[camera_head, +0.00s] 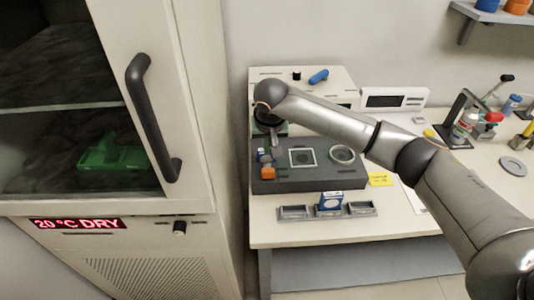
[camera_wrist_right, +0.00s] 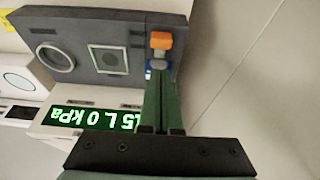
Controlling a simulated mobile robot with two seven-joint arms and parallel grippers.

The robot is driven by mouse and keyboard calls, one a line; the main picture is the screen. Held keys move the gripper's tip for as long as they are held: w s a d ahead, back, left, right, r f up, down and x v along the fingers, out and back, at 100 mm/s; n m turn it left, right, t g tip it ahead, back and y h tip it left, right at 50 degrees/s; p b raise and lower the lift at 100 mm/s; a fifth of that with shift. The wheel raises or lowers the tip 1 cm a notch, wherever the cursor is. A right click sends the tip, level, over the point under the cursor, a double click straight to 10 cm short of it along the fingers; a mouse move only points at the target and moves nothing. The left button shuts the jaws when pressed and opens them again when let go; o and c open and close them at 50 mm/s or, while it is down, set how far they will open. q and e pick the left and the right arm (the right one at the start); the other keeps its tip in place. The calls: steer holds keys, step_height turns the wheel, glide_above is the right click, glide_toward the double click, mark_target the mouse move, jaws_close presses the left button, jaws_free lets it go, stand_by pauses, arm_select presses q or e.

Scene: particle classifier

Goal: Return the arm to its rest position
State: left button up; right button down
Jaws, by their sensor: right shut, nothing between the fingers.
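My right arm (camera_head: 330,118) reaches in from the lower right across the bench in the head view. Its gripper (camera_head: 275,140) points down over the back left of the dark grey device block (camera_head: 340,178). In the right wrist view the two green fingers of the gripper (camera_wrist_right: 160,78) are together with nothing between them. Their tips appear close to an orange knob (camera_wrist_right: 161,40) with a blue part beside it; I cannot tell whether they touch. The orange knob also shows in the head view (camera_head: 267,173). My left gripper is not in view.
A lit green display (camera_wrist_right: 90,117) shows in the wrist view. Small grey trays (camera_head: 294,213) and a blue-and-white box (camera_head: 330,200) stand in front of the block. A cabinet (camera_head: 205,120) with a dark handle is close on the left. Bottles and a stand (camera_head: 455,115) are at right.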

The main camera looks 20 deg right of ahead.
stand_by(0.5)
steer(key=s+a+f+n+y, duration=0.2)
steer(key=s+a+f+n, duration=0.1)
steer(key=s+a+f, duration=0.4)
steer(key=s+a+f+n+y, duration=0.2)
steer(key=s+a+f+n, duration=0.15)
steer(key=s, duration=0.55)
steer(key=s+d+f+m+h, duration=0.1)
steer(key=s+d, duration=0.5)
steer(key=s, duration=0.3)
steer(key=s+d+h, duration=0.2)
steer(key=s+d, duration=0.4)
steer(key=s, duration=0.2)
steer(key=w+a+f+t+y, duration=0.1)
steer(key=w+f+t, duration=0.1)
steer(key=f, duration=0.3)
steer(key=w+a+f+t+y, duration=0.1)
steer(key=a+f+t, duration=0.1)
steer(key=f, duration=0.4)
steer(key=shift+w+a+f+t, duration=0.15)
steer(key=shift+w+a+t, duration=0.2)
steer(key=shift+t, duration=0.45)
